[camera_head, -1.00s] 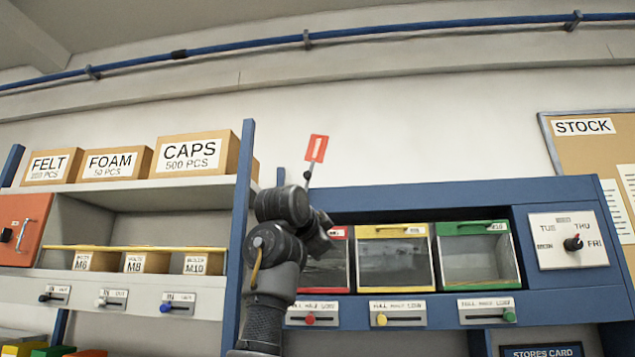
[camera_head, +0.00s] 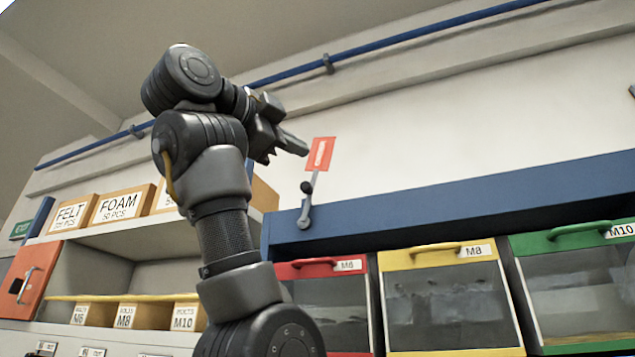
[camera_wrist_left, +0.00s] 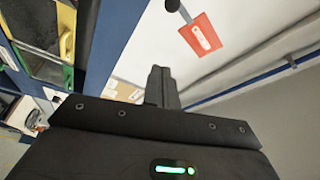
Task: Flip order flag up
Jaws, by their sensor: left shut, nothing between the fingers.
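The order flag (camera_head: 320,154) is a red plate with a white mark. It stands up above the blue top rail, over a grey lever with a black ball knob (camera_head: 307,187). My left gripper (camera_head: 303,149) is shut and empty, its tip just left of the plate in the head view. In the left wrist view the shut fingers (camera_wrist_left: 161,88) point toward the wall, with the flag (camera_wrist_left: 202,34) beyond them to the upper right and the knob (camera_wrist_left: 172,5) at the top edge. I cannot tell whether the fingers touch anything. My right gripper is not in view.
The blue rack rail (camera_head: 480,203) runs below the flag. Under it are red, yellow (camera_head: 440,300) and green bins with handles. Shelves with cartons (camera_head: 118,204) stand at left, partly behind my arm. A blue pipe (camera_head: 420,38) crosses the wall above.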

